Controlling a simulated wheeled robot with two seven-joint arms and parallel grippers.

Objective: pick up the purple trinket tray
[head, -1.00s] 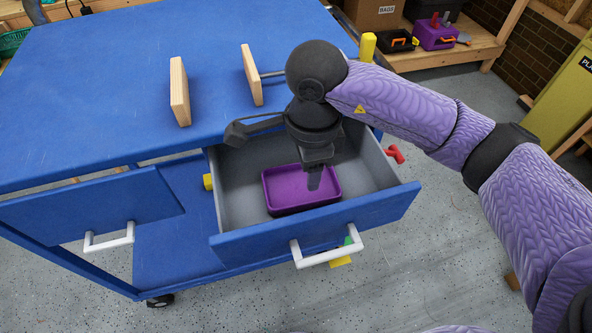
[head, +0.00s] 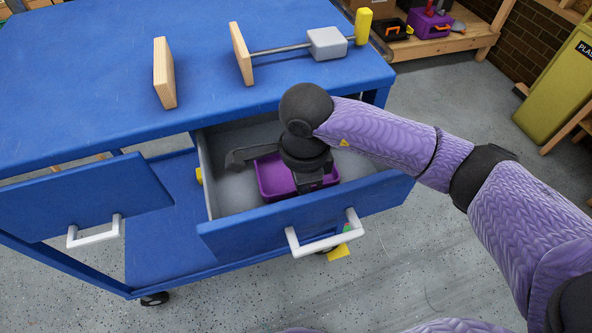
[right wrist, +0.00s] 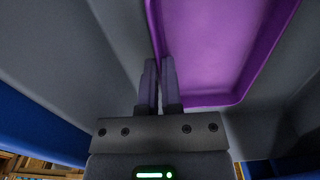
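The purple trinket tray (head: 268,180) lies inside the open grey-lined drawer (head: 232,192) of the blue workbench. My right gripper (head: 312,188) reaches down into the drawer and covers the tray's right part in the head view. In the right wrist view the tray (right wrist: 215,45) fills the upper right. The two fingers (right wrist: 159,80) are nearly together, one on each side of the tray's side wall near a corner, with only a narrow gap between them. They appear shut on this wall. No clear lift above the drawer floor shows. My left gripper is not in view.
The drawer front with its white handle (head: 325,238) stands close before the tray, and the bench top (head: 90,70) overhangs the drawer's back. A clamp with wooden jaws (head: 241,54) lies on top. Another blue front with a handle (head: 92,231) is at left.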

